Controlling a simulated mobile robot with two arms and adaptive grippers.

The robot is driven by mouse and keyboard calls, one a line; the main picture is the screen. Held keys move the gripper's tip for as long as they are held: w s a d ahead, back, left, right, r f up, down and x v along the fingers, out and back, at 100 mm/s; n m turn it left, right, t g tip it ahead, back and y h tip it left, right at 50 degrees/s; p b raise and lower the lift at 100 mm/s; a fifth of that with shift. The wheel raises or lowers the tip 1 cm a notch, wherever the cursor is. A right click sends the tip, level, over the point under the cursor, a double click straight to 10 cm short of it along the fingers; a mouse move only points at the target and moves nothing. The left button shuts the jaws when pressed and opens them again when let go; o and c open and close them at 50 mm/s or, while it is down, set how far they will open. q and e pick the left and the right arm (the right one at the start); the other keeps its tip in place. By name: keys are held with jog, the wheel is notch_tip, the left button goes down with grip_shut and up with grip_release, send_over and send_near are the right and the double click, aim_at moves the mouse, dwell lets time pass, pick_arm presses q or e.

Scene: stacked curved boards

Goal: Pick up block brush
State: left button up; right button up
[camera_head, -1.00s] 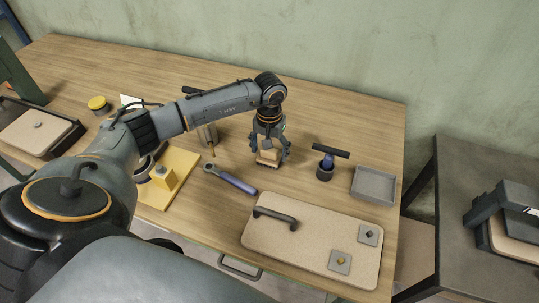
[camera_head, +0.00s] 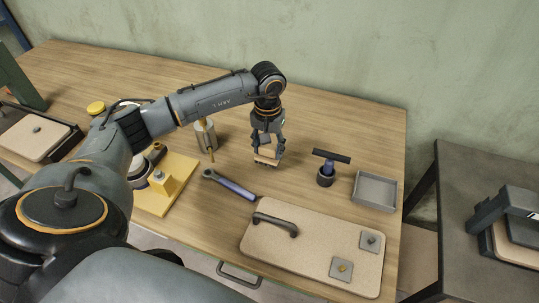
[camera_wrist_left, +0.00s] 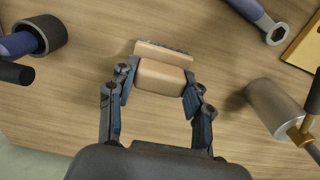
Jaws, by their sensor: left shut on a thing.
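The block brush (camera_head: 265,161) is a light wooden block with dark bristles, near the middle of the wooden table. My left gripper (camera_head: 267,152) points down from above and is shut on its sides. In the left wrist view the brush (camera_wrist_left: 162,76) sits between the two blue-padded fingers (camera_wrist_left: 160,86), with the bristle row on its far side. I cannot tell whether the brush is clear of the table. My right gripper is not in view.
A blue-handled wrench (camera_head: 229,184) lies left of the brush. A dark-handled tool (camera_head: 327,168) and a grey tray (camera_head: 375,190) stand to the right. A beige board (camera_head: 310,240) with a black handle lies in front. A grey cylinder (camera_head: 205,135) stands behind left.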

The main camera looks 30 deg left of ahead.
pick_arm(q)
jog(key=s+r+b, duration=0.2)
jog(key=s+r, duration=0.2)
jog(key=s, duration=0.2)
jog(key=s+a+r+b, duration=0.1)
jog(key=s+r+b, duration=0.2)
jog(key=s+r, duration=0.2)
jog(key=shift+s, duration=1.25)
